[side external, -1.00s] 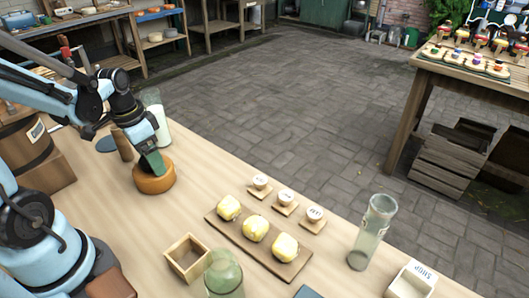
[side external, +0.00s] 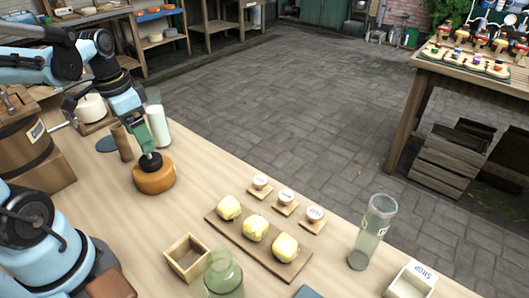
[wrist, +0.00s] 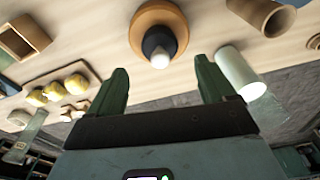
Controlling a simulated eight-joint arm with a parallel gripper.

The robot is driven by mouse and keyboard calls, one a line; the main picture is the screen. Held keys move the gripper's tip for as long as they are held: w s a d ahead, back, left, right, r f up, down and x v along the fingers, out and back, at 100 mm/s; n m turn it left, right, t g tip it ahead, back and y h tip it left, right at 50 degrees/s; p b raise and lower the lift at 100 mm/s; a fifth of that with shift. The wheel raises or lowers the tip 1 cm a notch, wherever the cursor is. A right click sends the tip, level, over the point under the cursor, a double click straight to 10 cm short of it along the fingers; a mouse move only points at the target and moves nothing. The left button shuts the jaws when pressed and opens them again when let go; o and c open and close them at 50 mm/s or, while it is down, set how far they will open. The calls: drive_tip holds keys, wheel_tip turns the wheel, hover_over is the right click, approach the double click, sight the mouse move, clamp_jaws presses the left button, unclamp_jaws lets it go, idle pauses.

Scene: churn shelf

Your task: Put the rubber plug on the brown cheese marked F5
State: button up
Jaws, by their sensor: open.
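The brown cheese (side external: 154,180) is a round orange-brown wheel on the table, also in the wrist view (wrist: 143,27); I cannot read a mark on it. The black rubber plug (side external: 150,162) rests on the cheese's top, near its middle; the wrist view shows it dark with a pale tip (wrist: 158,42). My gripper (side external: 150,148) is just above the plug. In the wrist view its green fingers (wrist: 162,78) are spread wide with nothing between them, apart from the plug.
A white cylinder (side external: 158,127) and a brown cylinder (side external: 121,142) stand close behind the cheese. A board with yellow lumps (side external: 228,208), an open wooden box (side external: 186,258) and glass jars (side external: 372,235) stand to the right.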

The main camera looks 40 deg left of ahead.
sight(145, 160)
wheel_tip(145, 160, up, 5)
drive_tip(key=w+d+f+n+t, duration=0.1)
drive_tip(key=w+d+t, duration=0.1)
drive_tip(key=d, duration=0.4)
drive_tip(key=w+d+f+t, duration=0.2)
drive_tip(key=d+t, duration=0.1)
drive_tip(key=d, duration=0.3)
drive_tip(key=shift+f+n+t, duration=0.25)
drive_tip(key=shift+n+t, duration=0.15)
